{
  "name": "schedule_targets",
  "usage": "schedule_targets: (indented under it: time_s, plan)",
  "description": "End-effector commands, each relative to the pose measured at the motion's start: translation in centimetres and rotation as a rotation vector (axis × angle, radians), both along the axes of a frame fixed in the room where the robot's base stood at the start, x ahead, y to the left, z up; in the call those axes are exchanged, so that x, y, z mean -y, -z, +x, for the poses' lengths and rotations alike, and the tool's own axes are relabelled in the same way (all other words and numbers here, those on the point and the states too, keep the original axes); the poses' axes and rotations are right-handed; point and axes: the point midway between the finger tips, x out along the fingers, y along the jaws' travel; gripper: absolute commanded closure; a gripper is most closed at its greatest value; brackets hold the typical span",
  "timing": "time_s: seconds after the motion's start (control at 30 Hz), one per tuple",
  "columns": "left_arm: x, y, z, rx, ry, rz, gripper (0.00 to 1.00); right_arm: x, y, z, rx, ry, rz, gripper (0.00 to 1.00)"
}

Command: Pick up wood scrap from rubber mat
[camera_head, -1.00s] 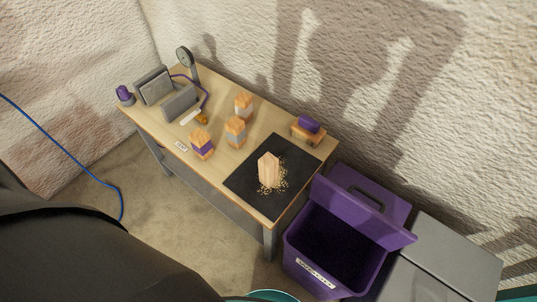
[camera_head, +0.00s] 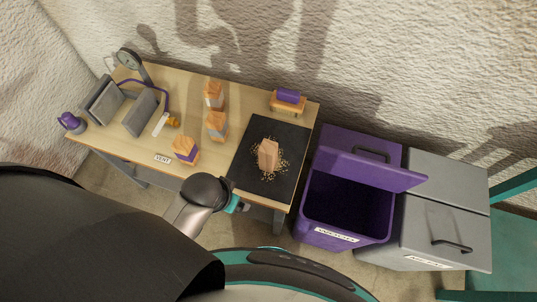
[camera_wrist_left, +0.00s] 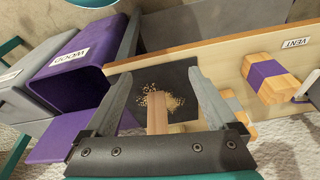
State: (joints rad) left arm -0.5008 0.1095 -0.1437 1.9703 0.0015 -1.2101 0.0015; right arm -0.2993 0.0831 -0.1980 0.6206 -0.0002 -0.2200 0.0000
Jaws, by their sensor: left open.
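The wood scrap (camera_head: 268,154) is a pale upright block with sawdust around it. It stands on the black rubber mat (camera_head: 245,166) at the right end of the table. My left gripper (camera_head: 240,205) is at the table's front edge, short of the mat; its fingers are barely visible there. In the left wrist view the gripper (camera_wrist_left: 158,76) is open and empty, fingers spread wide. The scrap (camera_wrist_left: 157,112) shows between the fingers in that picture, apart from them, with its lower part cut off by the gripper body. The mat (camera_wrist_left: 180,75) shows beyond. My right gripper is not in view.
Several banded wood bundles, including a purple-banded one (camera_head: 186,150), stand left of the mat. A small wooden stand with a purple block (camera_head: 288,97) is behind it. An open purple bin (camera_head: 325,220) and a grey bin (camera_head: 430,235) stand right of the table.

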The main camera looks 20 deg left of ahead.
Motion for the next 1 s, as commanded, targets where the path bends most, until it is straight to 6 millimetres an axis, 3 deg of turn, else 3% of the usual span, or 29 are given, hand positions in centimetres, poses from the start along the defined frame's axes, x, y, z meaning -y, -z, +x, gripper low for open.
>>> schedule_targets:
  time_s: [0.03,0.27,0.37,0.8,1.0]
  plan:
    - [0.1,-1.6,0.3,0.011,-0.002,-0.002,0.09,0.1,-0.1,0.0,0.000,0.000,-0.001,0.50]
    - [1.0,-7.7,1.4,0.037,0.003,-0.031,0.09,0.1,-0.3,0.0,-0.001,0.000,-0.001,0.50]
    - [2.6,-10.3,2.7,0.041,0.019,-0.072,0.09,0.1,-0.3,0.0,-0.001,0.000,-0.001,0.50]
    - [8.0,-11.2,9.0,-0.072,0.085,-0.149,0.09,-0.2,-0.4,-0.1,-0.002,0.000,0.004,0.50]
    - [8.0,-11.5,13.0,-0.161,0.060,-0.095,0.09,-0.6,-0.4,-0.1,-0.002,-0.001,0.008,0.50]
